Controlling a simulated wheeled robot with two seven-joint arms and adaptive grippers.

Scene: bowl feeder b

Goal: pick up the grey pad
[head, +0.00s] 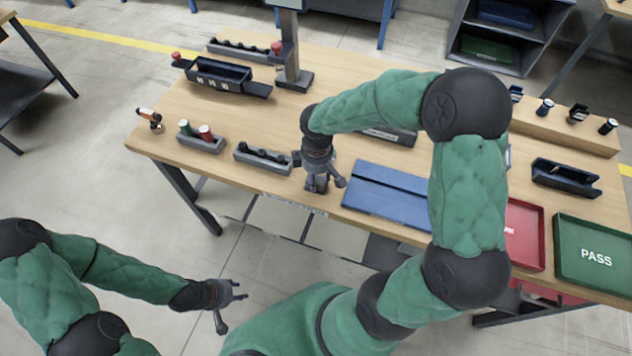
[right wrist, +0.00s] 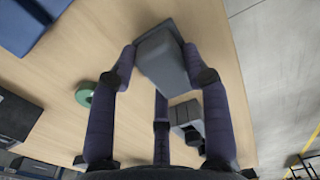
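The grey pad (right wrist: 160,58) is a small grey block between the fingertips of my right gripper (right wrist: 158,62) in the right wrist view. The fingertips appear to touch it on both sides. In the head view my right gripper (head: 322,180) points down near the table's front edge, left of the blue mat; its fingers largely hide the pad there. Whether the pad touches the table is hard to tell. My left gripper (head: 228,298) is off the table at the lower left, its fingers spread and empty.
A grey holder (head: 262,165) with black parts lies just left of my right gripper. The blue mat (head: 375,193) lies to its right. A red tray (head: 525,235) and green PASS tray (head: 598,245) stand further right. A green ring (right wrist: 83,93) shows in the wrist view.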

